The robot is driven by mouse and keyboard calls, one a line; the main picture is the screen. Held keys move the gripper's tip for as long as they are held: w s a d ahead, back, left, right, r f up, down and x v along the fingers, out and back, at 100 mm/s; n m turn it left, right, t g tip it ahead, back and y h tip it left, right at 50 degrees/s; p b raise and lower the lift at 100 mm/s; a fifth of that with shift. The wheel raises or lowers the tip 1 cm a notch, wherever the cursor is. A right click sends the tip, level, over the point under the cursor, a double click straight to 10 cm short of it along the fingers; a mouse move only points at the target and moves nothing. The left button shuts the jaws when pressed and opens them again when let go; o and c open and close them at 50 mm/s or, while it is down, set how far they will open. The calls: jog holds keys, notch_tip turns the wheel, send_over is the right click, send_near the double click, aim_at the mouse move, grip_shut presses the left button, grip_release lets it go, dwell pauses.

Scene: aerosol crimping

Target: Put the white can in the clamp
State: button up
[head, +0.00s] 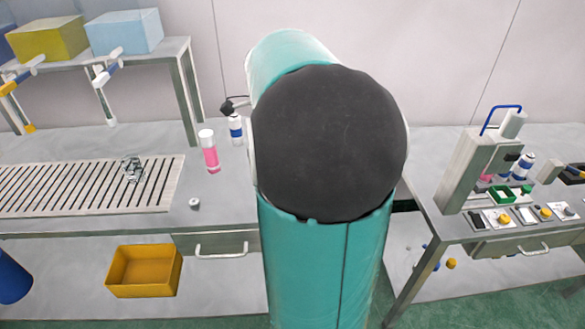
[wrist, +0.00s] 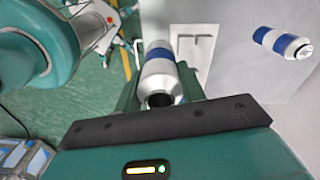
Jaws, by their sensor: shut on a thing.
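A white can with a blue band (wrist: 158,68) is between the two green fingers of my gripper (wrist: 160,82) in the wrist view. The gripper is shut on it, and the can's dark round end faces the camera. A similar white-and-blue can (wrist: 282,42) is apart from the gripper at the upper right. In the head view my arm hides the gripper; a white-and-blue can (head: 235,128) shows left of the arm. A small metal fixture (head: 132,168) on the slatted bench may be the clamp; I cannot tell for sure.
A pink bottle with a white cap (head: 210,152) and a small white cap (head: 194,203) are on the left bench. A tall grey machine with a blue handle (head: 478,165) stands on the right bench. A yellow bin (head: 144,271) sits below. The slatted rack (head: 50,190) has free room.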

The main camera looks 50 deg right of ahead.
jog(key=d+f, duration=0.3)
jog(key=w+d+f, duration=0.1)
jog(key=d+f, duration=0.2)
jog(key=f, duration=0.1)
jog(key=d+f, duration=0.4)
jog(key=shift+w+f, duration=0.15)
jog(key=shift+f, duration=0.1)
jog(key=o, duration=1)
jog(key=shift+o, duration=0.2)
notch_tip(320, 180, up, 12)
